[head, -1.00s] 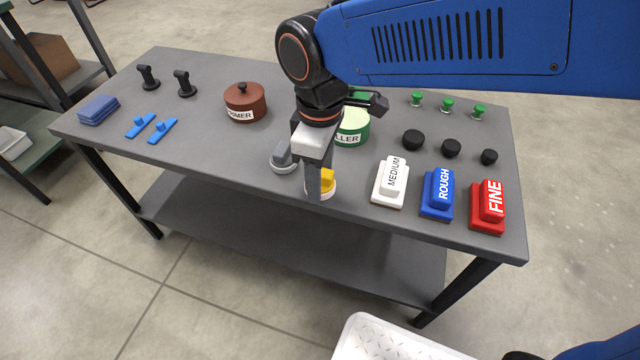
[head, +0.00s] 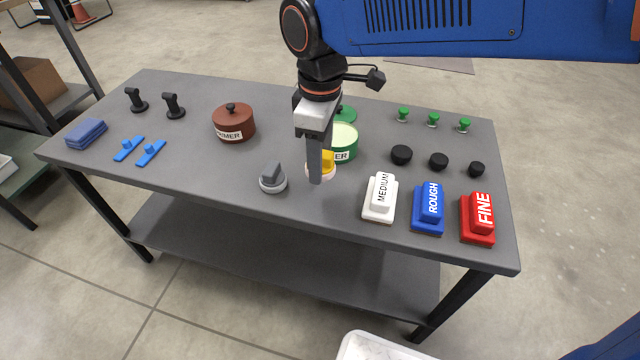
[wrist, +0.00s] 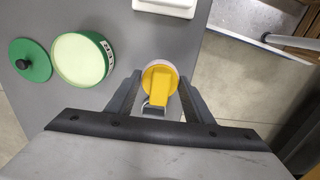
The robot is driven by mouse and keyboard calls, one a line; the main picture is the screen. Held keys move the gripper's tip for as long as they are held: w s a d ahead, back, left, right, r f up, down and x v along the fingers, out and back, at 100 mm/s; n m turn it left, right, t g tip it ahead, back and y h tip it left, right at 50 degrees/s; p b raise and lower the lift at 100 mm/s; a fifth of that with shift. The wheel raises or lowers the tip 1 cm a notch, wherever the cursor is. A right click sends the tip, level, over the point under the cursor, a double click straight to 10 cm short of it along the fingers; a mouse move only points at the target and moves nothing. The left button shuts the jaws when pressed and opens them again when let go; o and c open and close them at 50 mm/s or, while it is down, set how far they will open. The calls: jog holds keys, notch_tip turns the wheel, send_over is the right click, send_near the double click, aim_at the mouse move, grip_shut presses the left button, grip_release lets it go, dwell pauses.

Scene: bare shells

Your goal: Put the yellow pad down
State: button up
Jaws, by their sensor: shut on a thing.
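The yellow pad (head: 327,161) has a yellow grip on a round pale base. My gripper (head: 319,172) is shut on it, over the table (head: 225,185) near its front edge. One finger hides part of the pad in the head view. In the wrist view the yellow pad (wrist: 159,84) sits between the two fingertips (wrist: 160,88). I cannot tell whether its base touches the table. The grey pad (head: 272,178) stands on the table to the left of my gripper.
The open green tin (head: 345,143) is just behind my gripper, its lid beside it. The white MEDIUM block (head: 379,199), blue ROUGH block (head: 429,209) and red FINE block (head: 478,218) stand to the right. The brown PRIMER tin (head: 234,122) is left. Some bare tabletop lies in front.

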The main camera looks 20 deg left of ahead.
aim_at(320, 194)
jog(key=shift+f, duration=3.4)
jog(key=shift+f, duration=0.15)
jog(key=o, duration=1.1)
notch_tip(320, 194, up, 12)
jog(key=shift+r, duration=0.1)
